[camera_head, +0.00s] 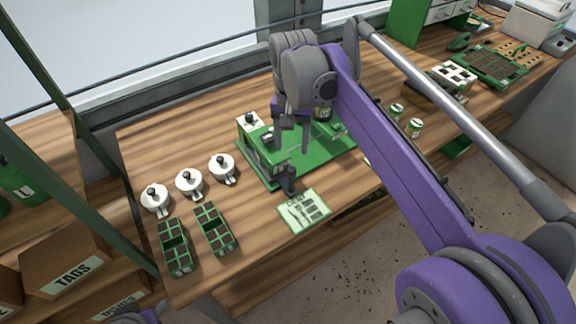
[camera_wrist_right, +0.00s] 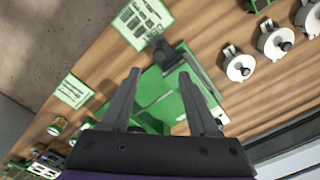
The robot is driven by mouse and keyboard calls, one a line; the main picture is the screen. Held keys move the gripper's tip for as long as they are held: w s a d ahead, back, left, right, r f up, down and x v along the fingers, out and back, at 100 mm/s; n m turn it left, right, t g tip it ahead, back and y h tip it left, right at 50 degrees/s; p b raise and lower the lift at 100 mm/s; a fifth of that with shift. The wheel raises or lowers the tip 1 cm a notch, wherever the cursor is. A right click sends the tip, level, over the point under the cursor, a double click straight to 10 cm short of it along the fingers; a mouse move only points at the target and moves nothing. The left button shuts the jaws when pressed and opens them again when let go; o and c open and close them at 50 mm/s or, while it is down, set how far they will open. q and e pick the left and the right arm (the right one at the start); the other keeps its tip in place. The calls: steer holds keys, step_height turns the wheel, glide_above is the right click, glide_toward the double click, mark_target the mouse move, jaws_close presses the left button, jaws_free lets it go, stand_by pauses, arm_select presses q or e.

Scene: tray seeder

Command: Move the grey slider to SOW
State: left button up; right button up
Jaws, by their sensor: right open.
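The green seeder (camera_head: 262,160) stands on the wooden bench and also shows in the right wrist view (camera_wrist_right: 196,103). A dark grey part (camera_head: 288,182) sticks out at its front, and in the right wrist view (camera_wrist_right: 163,52) it lies just beyond my fingertips. I cannot tell for sure whether it is the grey slider. No SOW mark can be read. My right gripper (camera_head: 291,148) is open and empty, pointing down over the seeder; in the wrist view its fingers (camera_wrist_right: 160,75) are spread apart. My left gripper is not in view.
A printed card (camera_head: 304,210) lies in front of the seeder. Several white lidded pots (camera_head: 189,183) and two green cell trays (camera_head: 174,247) stand to the left. Small labelled tins (camera_head: 415,126) stand to the right. Bare bench lies behind the pots.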

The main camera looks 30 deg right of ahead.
mark_target(292, 169)
step_height(292, 169, down, 9)
steer(key=shift+f+b, duration=0.1)
steer(key=shift+b, duration=0.2)
steer(key=shift+c, duration=0.3)
jaws_close()
stand_by(1.1)
